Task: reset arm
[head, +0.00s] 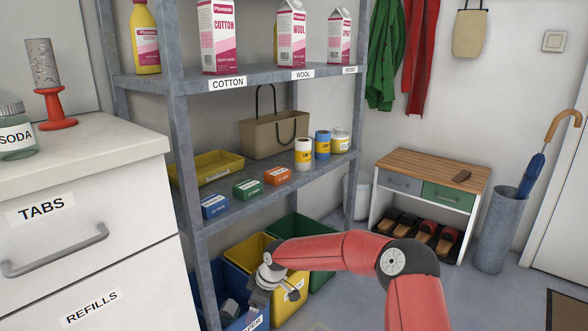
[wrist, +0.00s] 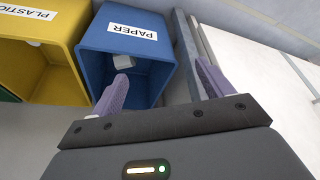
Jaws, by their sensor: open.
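My gripper (wrist: 162,88) is open in the wrist view, its two pale purple fingers apart with nothing between them. It points toward the blue bin labelled PAPER (wrist: 84,72), and the left finger overlaps the bin in the picture. A pale object (wrist: 124,62) lies inside the bin. In the head view my red arm reaches from the lower right to the bins, and its end hangs by the blue bin (head: 256,320) and in front of the yellow bin (head: 297,296). The fingertips are hard to make out there.
A grey metal shelf (head: 330,165) stands above the bins with boxes, a basket and cartons. A white drawer cabinet (head: 130,240) is at the left. A shoe bench (head: 440,170) and an umbrella stand (head: 497,235) are at the right. Floor (head: 465,285) is clear right of my arm.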

